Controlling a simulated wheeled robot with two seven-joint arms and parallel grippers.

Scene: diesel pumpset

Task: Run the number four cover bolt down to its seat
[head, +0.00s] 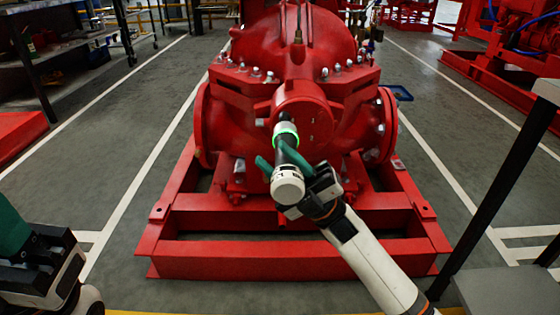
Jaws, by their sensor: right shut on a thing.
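The red pump (297,45) stands ahead with its round end cover (303,100) facing me. My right gripper (280,160) is shut on a power tool (287,185) with a white body and a glowing green ring. The tool's dark nose points at the lower left part of the cover and overlaps it. A small bolt head (262,122) shows at the cover's left edge. I cannot tell which bolt is number four, or whether the nose touches one; the tool hides that spot. My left gripper (18,245) is at the lower left, partly cut off, away from the pump.
The pump sits on a red base frame (290,268). Silver bolts (256,72) line the casing flange. A shelf bench (65,45) stands at the back left, other red machinery (515,45) at the right. A grey table corner (510,290) is at the lower right. Floor beside the frame is clear.

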